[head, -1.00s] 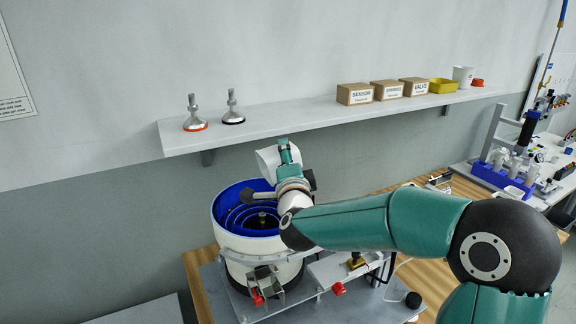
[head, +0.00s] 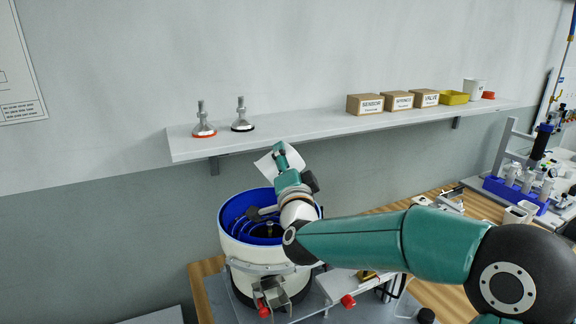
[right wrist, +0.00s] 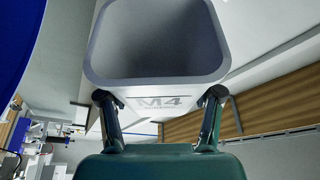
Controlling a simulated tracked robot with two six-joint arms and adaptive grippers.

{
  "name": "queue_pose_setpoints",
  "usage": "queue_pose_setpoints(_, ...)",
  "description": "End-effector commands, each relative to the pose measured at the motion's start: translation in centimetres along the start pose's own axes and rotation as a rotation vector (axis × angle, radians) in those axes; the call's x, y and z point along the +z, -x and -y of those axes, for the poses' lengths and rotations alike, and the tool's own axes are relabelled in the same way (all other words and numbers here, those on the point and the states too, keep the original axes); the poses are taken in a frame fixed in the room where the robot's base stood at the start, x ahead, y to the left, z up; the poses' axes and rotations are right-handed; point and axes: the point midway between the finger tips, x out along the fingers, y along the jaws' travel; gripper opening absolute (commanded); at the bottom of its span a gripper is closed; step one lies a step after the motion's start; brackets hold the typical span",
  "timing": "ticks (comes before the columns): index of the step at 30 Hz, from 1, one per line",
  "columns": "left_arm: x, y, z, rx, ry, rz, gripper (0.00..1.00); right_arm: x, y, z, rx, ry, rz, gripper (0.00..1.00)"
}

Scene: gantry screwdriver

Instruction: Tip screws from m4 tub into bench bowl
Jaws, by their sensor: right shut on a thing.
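The pale tub (head: 267,166) is in my right gripper (head: 282,161), tilted, above the back of the bench bowl. In the right wrist view the tub (right wrist: 160,82) shows an M4 label, and its wide mouth faces the camera. Its inside looks grey and dark, and I see no screws in it. The right gripper's fingers (right wrist: 160,104) are shut on the tub's labelled side. The bench bowl (head: 235,246) is a round white feeder with a blue stepped inside. My arm hides its right part. A blue rim (right wrist: 22,40) also shows in the right wrist view. My left gripper is not in view.
A wall shelf (head: 290,133) runs close behind the tub. It bears two metal feet (head: 203,122), several cardboard boxes (head: 366,104), a yellow bin (head: 453,98) and a white cup (head: 474,91). A wooden bench (head: 425,284) lies right of the bowl.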

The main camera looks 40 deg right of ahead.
Motion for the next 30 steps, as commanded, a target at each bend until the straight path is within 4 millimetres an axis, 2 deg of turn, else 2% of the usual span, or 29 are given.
queue_pose_setpoints(15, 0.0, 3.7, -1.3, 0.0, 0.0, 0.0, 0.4, -3.6, -1.4, 5.6, 0.0, -0.003, -0.001, 0.23)
queue_pose_setpoints(26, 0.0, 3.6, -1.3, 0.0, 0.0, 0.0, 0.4, -3.6, -1.4, 5.8, 0.002, -0.008, 0.0, 0.23)
queue_pose_setpoints(30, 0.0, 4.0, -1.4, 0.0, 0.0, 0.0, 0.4, -3.9, -1.5, 6.3, 0.041, -0.12, -0.001, 0.23)
